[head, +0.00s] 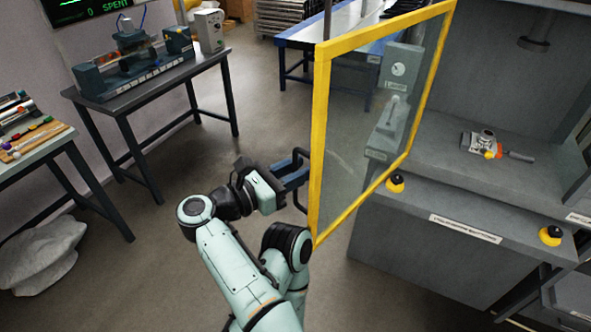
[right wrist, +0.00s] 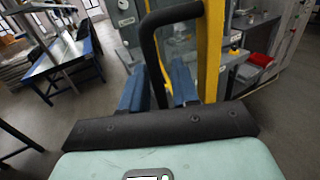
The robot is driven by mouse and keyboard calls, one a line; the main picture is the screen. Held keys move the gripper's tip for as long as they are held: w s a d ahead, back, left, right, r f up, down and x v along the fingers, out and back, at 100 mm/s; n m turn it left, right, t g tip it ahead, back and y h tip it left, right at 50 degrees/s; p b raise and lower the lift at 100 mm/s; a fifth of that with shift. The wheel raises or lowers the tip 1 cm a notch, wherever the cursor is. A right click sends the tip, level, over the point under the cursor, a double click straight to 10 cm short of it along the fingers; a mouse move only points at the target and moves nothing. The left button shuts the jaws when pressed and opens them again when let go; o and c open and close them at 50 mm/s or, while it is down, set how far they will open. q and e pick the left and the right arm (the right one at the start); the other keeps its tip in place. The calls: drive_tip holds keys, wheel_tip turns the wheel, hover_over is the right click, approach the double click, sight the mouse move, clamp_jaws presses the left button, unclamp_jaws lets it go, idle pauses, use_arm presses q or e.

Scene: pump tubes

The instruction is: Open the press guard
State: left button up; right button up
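The press guard (head: 320,125) is a clear panel in a yellow frame. In the head view it stands swung out from the press (head: 480,205), at an angle to its front, and the work space behind is exposed. Its black bar handle (right wrist: 149,50) is on the frame's outer side. My right gripper (head: 297,172) is at this handle. In the right wrist view its blue fingers (right wrist: 158,88) stand on either side of the handle bar, with a gap showing beside the bar, so they look open around it. My left gripper is not in view.
A metal part with an orange piece (head: 487,146) lies on the press bed. Yellow-and-black buttons (head: 395,183) sit on the press front. A dark bench with equipment (head: 150,88) and a table with tools (head: 35,150) stand left.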

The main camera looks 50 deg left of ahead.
drive_tip(key=s+a+b, duration=0.1)
drive_tip(key=s+b, duration=0.1)
drive_tip(key=s, duration=1.1)
drive_tip(key=shift+s+a, duration=0.15)
drive_tip(key=shift+a, duration=0.15)
